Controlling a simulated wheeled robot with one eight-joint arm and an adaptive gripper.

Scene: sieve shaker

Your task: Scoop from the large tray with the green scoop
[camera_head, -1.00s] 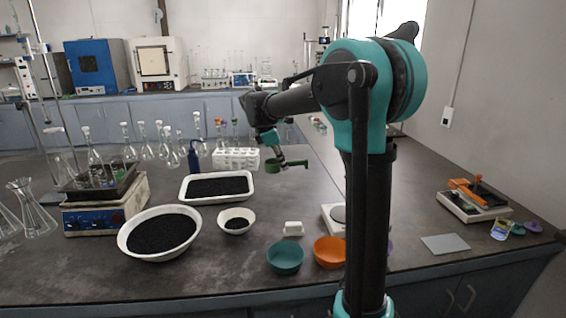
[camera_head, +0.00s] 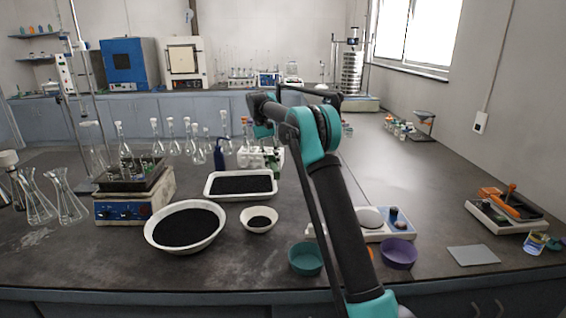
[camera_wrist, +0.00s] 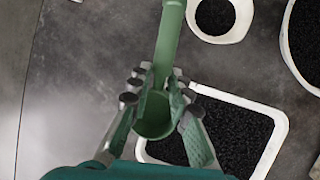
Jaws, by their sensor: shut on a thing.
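The large tray (camera_head: 240,198) is a white rectangular tray of black granules, standing mid-table in the head view. In the wrist view its rim (camera_wrist: 285,125) shows at the lower right. The green scoop (camera_wrist: 170,35) is held in my gripper (camera_wrist: 158,92), whose fingers are shut around it. In the head view the scoop (camera_head: 273,163) is a small green shape by the tray's back right corner, in front of the white rack. My gripper hides part of the scoop, and I cannot tell its exact height above the table.
A large white bowl (camera_head: 151,233) and a small white bowl (camera_head: 259,228) of black granules stand before the tray. A teal bowl (camera_head: 306,260) and a purple bowl (camera_head: 398,253) are at the front. A white rack (camera_head: 246,156) and a dark blue bottle (camera_head: 219,155) stand behind the tray.

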